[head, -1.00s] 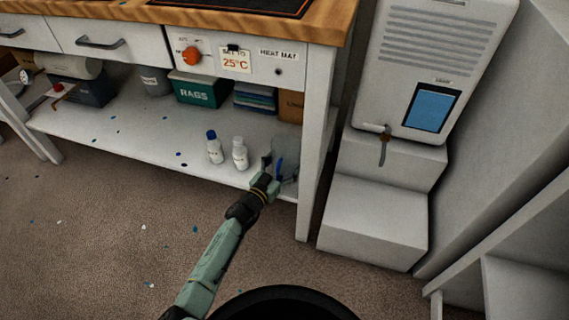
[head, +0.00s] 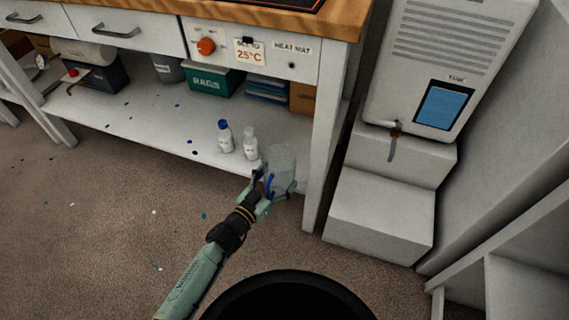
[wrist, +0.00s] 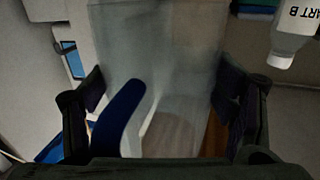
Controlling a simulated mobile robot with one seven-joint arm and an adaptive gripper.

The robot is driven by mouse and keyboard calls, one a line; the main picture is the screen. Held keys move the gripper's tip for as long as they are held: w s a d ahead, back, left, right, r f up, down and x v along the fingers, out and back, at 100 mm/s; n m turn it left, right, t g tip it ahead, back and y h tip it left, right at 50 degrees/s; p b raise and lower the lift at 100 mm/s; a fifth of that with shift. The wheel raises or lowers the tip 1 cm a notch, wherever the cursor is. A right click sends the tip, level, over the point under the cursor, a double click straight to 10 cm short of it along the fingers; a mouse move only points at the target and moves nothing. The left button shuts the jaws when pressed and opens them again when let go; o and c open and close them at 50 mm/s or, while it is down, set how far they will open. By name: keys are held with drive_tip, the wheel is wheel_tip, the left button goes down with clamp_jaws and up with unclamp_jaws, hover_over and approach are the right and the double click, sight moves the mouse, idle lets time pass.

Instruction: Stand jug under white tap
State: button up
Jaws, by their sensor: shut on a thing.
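The jug (head: 283,160) is translucent with a blue handle (wrist: 118,115). My gripper (head: 262,190) is shut on it near the handle side, and it looks upright at the front edge of the lower shelf. Whether its base touches the shelf cannot be told. In the wrist view the jug (wrist: 165,50) fills the middle between my two fingers. The tap (head: 394,130), with a hanging lever, is on the front bottom of the white tank (head: 430,60) at the right. The space below the tap, above a stepped white block (head: 380,212), is empty.
Two white bottles, one with a blue cap (head: 225,137) and one with a white cap (head: 250,145), stand just left of the jug. The white bench leg (head: 322,150) stands between jug and tank. A green rags box (head: 215,82) is further back. The carpet in front is clear apart from scattered chips.

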sight(273, 174)
drive_tip(key=shift+s+a+r, duration=0.15)
drive_tip(key=shift+s+a, duration=0.05)
drive_tip(key=shift+s, duration=0.25)
drive_tip(key=shift+s+a+r, duration=0.1)
drive_tip(key=shift+s+a, duration=0.1)
drive_tip(key=shift+s, duration=0.25)
drive_tip(key=r+p, duration=0.5)
drive_tip(key=shift+s+r, duration=0.15)
drive_tip(key=shift+s, duration=0.1)
drive_tip(key=shift+f, duration=0.2)
drive_tip(key=shift+w+r, duration=0.1)
drive_tip(key=shift+w, duration=0.05)
